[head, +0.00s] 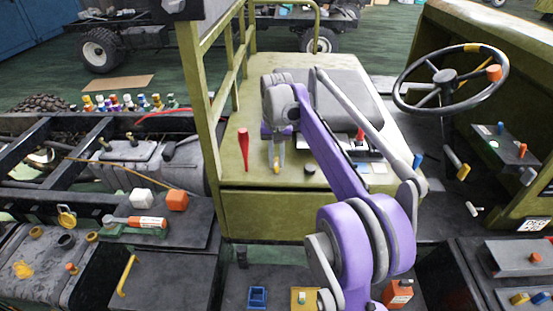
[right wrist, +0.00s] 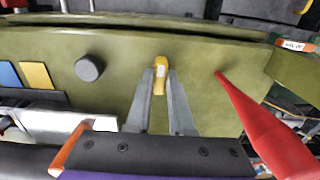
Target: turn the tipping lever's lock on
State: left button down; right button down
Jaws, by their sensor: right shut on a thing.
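A small yellow lever (right wrist: 161,80) with a pale label stands on the olive-green panel (right wrist: 215,50). My right gripper (right wrist: 162,98) is shut on it, one grey finger on each side. In the head view the right gripper (head: 277,160) points down onto the panel, with the yellow tip (head: 276,169) between its fingers. A tall red tapered lever (head: 243,148) stands just to the left, apart from the gripper; it also shows in the right wrist view (right wrist: 262,125). I cannot tell which lever is the tipping lever. My left gripper is out of view.
A dark round knob (head: 310,169) stands close to the right of the gripper. Beyond it is a pale plate with a red-topped lever (head: 360,134). An olive post (head: 198,110) rises to the left. A steering wheel (head: 450,78) is at the right.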

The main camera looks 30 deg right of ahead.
aim_at(276, 162)
jog(key=c, duration=0.8)
grip_release()
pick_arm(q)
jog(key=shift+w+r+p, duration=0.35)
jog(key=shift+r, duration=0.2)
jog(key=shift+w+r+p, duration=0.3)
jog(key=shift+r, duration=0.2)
pick_arm(e)
notch_tip(276, 162, up, 11)
jog(key=shift+f, duration=0.15)
